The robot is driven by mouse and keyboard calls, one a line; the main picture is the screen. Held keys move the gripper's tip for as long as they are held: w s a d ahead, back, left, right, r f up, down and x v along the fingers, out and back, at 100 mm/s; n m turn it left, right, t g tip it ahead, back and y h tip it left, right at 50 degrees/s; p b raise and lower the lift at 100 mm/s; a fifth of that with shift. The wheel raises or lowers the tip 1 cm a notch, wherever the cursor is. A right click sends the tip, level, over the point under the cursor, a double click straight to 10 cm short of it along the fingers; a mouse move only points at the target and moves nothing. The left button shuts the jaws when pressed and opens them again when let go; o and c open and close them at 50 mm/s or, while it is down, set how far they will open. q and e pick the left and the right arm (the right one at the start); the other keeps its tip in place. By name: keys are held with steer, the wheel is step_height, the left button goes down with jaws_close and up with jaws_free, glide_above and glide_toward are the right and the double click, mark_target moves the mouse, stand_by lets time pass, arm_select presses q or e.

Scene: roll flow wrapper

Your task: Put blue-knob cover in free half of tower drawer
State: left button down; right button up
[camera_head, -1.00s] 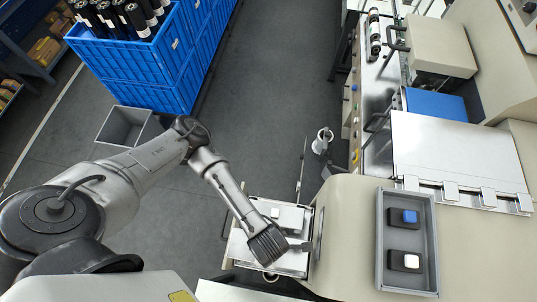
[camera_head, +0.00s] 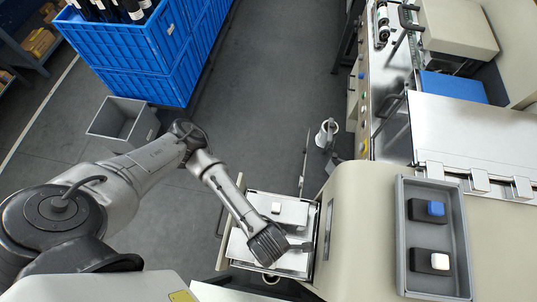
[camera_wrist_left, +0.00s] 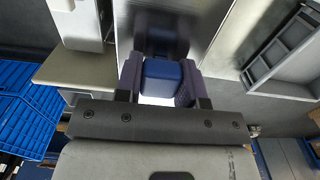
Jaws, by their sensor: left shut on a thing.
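My left gripper (camera_head: 268,244) is over the open tower drawer (camera_head: 323,232), pointing down at its near half. In the left wrist view my left gripper (camera_wrist_left: 160,84) is shut on the blue knob (camera_wrist_left: 162,80) of a cover. The head view hides this knob behind the gripper. A pale plate shows around the gripper, but I cannot tell whether the held cover rests on the drawer floor. A pale cover with a white knob (camera_head: 276,207) lies in the drawer's far half. My right gripper is not in view.
A grey tray (camera_head: 457,238) on the machine top holds two dark blocks, one with a blue button (camera_head: 435,208) and one with a white button (camera_head: 439,261). Blue crates (camera_head: 140,55) and a grey bin (camera_head: 122,122) stand on the floor at upper left. Open floor lies between.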

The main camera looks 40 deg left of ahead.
arm_select(q)
step_height(320, 180, down, 2)
steer(key=shift+f+b, duration=0.15)
steer(key=shift+b, duration=0.7)
step_height(320, 180, down, 9)
steer(key=b, duration=0.4)
steer(key=shift+f, duration=0.1)
steer(key=shift+f, duration=0.45)
steer(key=shift+f+b, duration=0.4)
steer(key=shift+f, duration=0.1)
steer(key=c, duration=0.6)
jaws_free()
steer(key=shift+c, duration=0.2)
